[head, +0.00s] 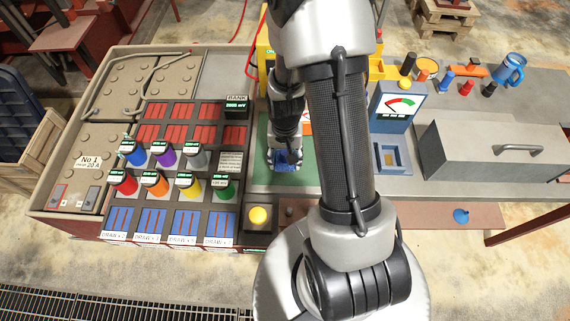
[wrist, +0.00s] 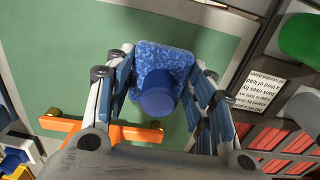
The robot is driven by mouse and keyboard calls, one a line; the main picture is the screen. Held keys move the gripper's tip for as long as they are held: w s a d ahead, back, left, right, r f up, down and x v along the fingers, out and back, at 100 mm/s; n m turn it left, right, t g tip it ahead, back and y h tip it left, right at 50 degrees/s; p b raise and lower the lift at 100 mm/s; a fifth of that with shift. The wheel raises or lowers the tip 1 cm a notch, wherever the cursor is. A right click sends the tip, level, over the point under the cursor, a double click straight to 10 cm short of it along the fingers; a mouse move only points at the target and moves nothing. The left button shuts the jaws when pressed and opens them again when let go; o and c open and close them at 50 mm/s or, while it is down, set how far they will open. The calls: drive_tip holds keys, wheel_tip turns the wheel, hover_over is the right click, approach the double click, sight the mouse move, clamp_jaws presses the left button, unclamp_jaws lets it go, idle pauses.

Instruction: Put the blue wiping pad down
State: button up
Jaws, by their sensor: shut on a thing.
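The blue wiping pad (wrist: 165,58) is a speckled blue block with a round darker blue knob on top. My gripper (wrist: 163,92) is shut on it, with the fingers on either side of the knob. The pad is over the green mat (wrist: 60,65). I cannot tell whether its underside touches the mat. In the head view the pad (head: 287,161) shows as a small blue patch below my gripper (head: 284,148), over the green mat (head: 262,178). My arm hides much of the mat there.
An orange bar (wrist: 85,128) with brass-coloured ends lies on the mat beside the gripper. Left of the mat stands a rack with coloured knobs (head: 155,185). A yellow button (head: 258,216) is in front. Right are a gauge box (head: 397,105) and a grey toolbox (head: 495,150).

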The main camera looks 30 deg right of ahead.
sight(285, 164)
drive_tip(key=shift+f+b, duration=0.4)
drive_tip(key=shift+f, duration=1.3)
drive_tip(key=shift+f, duration=0.2)
drive_tip(key=o, duration=1)
drive_tip(key=shift+r, duration=0.1)
